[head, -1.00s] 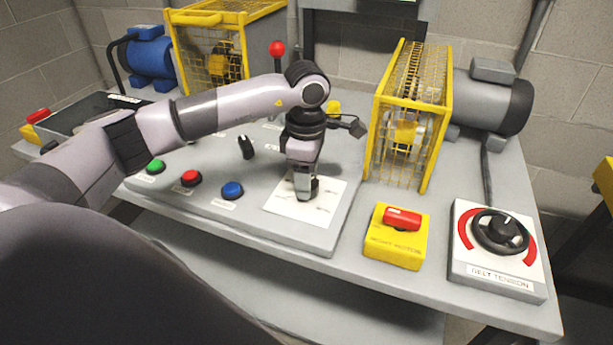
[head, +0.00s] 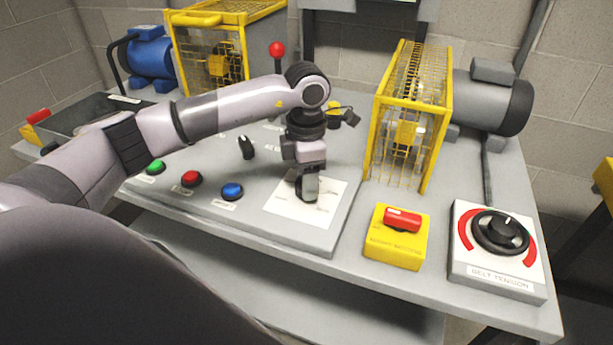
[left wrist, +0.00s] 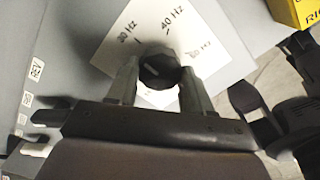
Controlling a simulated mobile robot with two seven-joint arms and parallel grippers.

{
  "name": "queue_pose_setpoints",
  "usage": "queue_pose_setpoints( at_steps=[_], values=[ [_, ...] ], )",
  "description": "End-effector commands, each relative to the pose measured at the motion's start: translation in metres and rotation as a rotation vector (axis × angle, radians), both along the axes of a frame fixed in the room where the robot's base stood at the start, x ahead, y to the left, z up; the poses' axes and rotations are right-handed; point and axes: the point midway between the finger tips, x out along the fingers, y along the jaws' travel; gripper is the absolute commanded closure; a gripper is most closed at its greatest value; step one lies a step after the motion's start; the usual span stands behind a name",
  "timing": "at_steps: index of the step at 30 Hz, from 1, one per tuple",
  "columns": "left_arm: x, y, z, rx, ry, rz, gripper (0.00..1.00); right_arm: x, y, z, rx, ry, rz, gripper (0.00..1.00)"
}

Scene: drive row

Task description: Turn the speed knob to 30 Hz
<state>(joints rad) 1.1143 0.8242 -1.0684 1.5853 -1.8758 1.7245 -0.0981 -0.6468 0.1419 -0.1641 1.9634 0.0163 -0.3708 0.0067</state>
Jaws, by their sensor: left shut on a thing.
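The speed knob (left wrist: 160,69) is dark and round with a short light mark, on a white scale plate (head: 279,210) at the right end of the grey console. In the left wrist view the plate reads "40 Hz" above the knob, with a label to its left that looks like 30 Hz and a blurred one to its right. My left gripper (head: 307,195) points down over the plate, shut on the knob; one finger stands on each side of it in the left wrist view (left wrist: 159,78). In the head view the gripper mostly hides the knob.
Green (head: 155,167), red (head: 191,178) and blue (head: 232,190) buttons and a black selector (head: 246,147) lie left of the plate. A yellow cage (head: 408,120) stands behind right. A yellow box with a red switch (head: 397,247) and a belt tension dial (head: 500,232) are at right.

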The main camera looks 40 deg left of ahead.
Motion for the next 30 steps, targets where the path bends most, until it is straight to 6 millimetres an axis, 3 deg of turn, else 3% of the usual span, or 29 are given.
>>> queue_pose_setpoints(
  at_steps=[7, 8, 9, 10, 20, 30],
  values=[
    [0.001, 0.001, 0.001, 0.002, -0.003, 0.001, 0.8, 0.0, 0.0, 0.0, -0.001, 0.0, -0.001, 0.57],
    [0.001, 0.001, 0.001, 0.002, -0.004, 0.001, 0.4, 0.0, 0.0, 0.0, -0.001, 0.0, -0.001, 0.57],
    [0.001, 0.001, 0.001, 0.001, -0.003, 0.001, 0.27, 0.0, 0.0, 0.0, -0.001, 0.0, -0.001, 0.57],
    [0.001, 0.001, 0.001, 0.001, -0.003, 0.0, 0.24, 0.0, 0.0, 0.0, -0.001, 0.0, -0.001, 0.57],
    [0.001, 0.0, 0.004, 0.0, -0.003, -0.001, 0.24, 0.0, -0.001, 0.0, -0.001, 0.0, 0.0, 0.57],
    [0.001, 0.0, 0.055, 0.001, -0.005, 0.0, 0.24, 0.001, 0.0, -0.001, -0.001, 0.0, -0.001, 0.57]
  ],
)
